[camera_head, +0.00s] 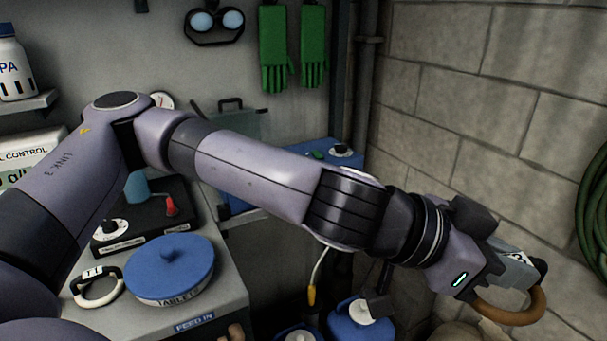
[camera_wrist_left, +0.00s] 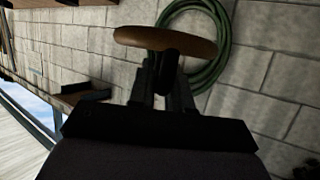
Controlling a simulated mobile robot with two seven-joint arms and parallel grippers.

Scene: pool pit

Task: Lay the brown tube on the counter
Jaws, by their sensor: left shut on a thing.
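My left gripper (camera_head: 535,276) is at the lower right of the head view, its arm reaching across the picture. It is shut on the brown tube (camera_head: 517,313), a curved, ring-like piece that hangs below the fingers. The tube also shows in the left wrist view (camera_wrist_left: 138,37), crosswise at the fingertips (camera_wrist_left: 168,68). The counter (camera_head: 228,293) is at the lower left, behind and below my arm, well to the left of the gripper. The tube is in the air, apart from the counter. My right gripper is not in view.
On the counter are a blue round lid (camera_head: 160,267) marked TABLETS, a white and black ring (camera_head: 97,290) with a tag, and a black box (camera_head: 150,218) with knobs. A block wall (camera_head: 470,110) and a green hose (camera_head: 592,210) are at the right. Blue-lidded containers (camera_head: 362,322) stand low at the middle.

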